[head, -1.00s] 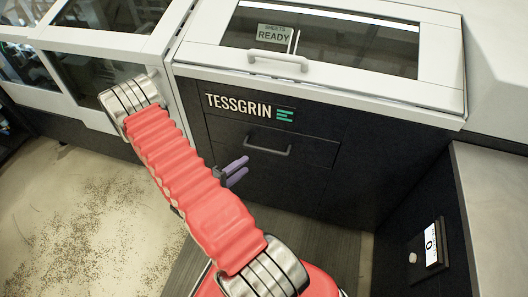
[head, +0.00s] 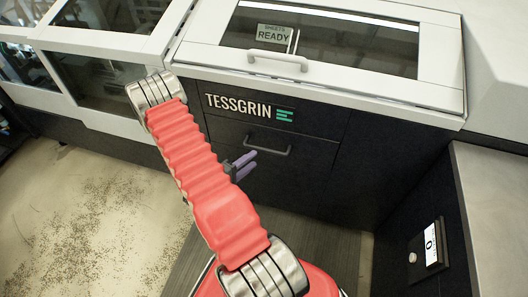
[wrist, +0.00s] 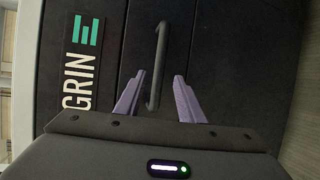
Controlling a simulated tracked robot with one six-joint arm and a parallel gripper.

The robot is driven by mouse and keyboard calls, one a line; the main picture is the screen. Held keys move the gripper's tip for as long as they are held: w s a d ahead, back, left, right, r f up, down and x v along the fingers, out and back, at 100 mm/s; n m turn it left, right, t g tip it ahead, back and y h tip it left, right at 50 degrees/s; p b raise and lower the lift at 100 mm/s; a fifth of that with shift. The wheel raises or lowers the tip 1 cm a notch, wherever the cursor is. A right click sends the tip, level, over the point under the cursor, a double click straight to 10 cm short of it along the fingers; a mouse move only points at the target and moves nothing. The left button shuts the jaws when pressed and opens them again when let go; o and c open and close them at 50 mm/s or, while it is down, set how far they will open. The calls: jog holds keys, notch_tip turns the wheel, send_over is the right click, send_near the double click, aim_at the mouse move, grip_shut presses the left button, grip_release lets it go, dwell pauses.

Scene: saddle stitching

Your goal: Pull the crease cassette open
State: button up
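The crease cassette (head: 312,150) is a dark drawer front in the black machine panel below the TESSGRIN lettering. It looks flush with the panel. Its grey bar handle (head: 268,145) also shows in the wrist view (wrist: 157,70). My gripper (head: 250,158) has purple fingers and is in front of the panel, just left of and below the handle in the head view. In the wrist view my gripper (wrist: 154,82) is open, with one finger on each side of the handle's lower end. I cannot tell whether the fingers touch the handle.
Above the drawer is a white-framed window lid (head: 330,50) with its own pale handle (head: 278,60) and a READY sign. A dark side panel with a small display (head: 429,243) stands at the right. Speckled floor (head: 85,220) is open at the left.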

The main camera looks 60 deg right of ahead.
aim_at(265, 151)
jog(key=x, duration=0.9)
jog(key=shift+c, duration=0.6)
grip_shut()
